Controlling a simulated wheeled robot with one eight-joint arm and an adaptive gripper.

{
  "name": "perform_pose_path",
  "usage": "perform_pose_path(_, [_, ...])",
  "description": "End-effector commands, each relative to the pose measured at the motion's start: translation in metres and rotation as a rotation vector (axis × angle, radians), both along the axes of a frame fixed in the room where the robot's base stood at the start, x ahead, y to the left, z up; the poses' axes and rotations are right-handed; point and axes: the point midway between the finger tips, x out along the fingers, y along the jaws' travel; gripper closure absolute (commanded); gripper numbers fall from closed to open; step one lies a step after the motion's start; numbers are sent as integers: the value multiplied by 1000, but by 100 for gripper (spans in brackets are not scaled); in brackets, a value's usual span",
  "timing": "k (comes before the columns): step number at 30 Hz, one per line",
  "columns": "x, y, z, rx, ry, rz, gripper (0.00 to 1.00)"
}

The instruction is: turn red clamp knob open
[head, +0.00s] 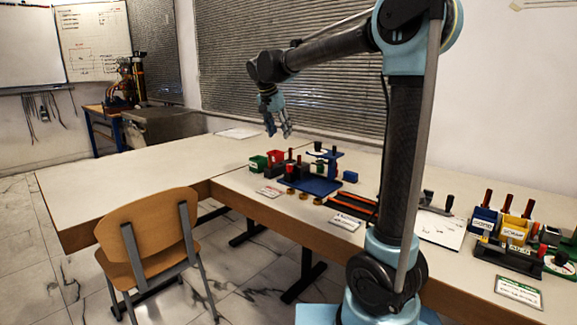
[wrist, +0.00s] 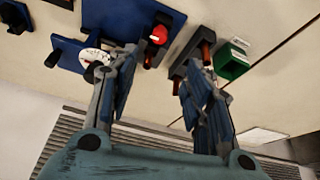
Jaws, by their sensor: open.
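The red clamp knob (wrist: 158,35) shows in the wrist view as a round red cap on a dark mount at the edge of the blue base (wrist: 118,18). In the head view, a small red part (head: 291,170) at the left of the blue rig (head: 318,186) seems to be the same knob, but it is too small to be sure. My gripper (head: 279,134) hangs above the table, over the back left of the rig. In the wrist view, my gripper (wrist: 165,58) has its two fingers spread wide with nothing between them. The knob lies beyond the fingertips, apart from them.
A white dial (wrist: 95,56) on a blue bracket stands close to the left finger. A green bin (wrist: 231,63) and dark blocks are near the right finger. The left table (head: 130,175) is mostly clear.

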Motion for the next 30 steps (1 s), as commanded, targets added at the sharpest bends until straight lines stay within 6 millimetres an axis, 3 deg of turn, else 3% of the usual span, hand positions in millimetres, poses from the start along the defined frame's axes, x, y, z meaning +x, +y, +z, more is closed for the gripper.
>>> perform_pose_path(5, [7,-4,-17,1,0,-2,54])
perform_pose_path(30, [52,-32,-145,0,0,-1,54])
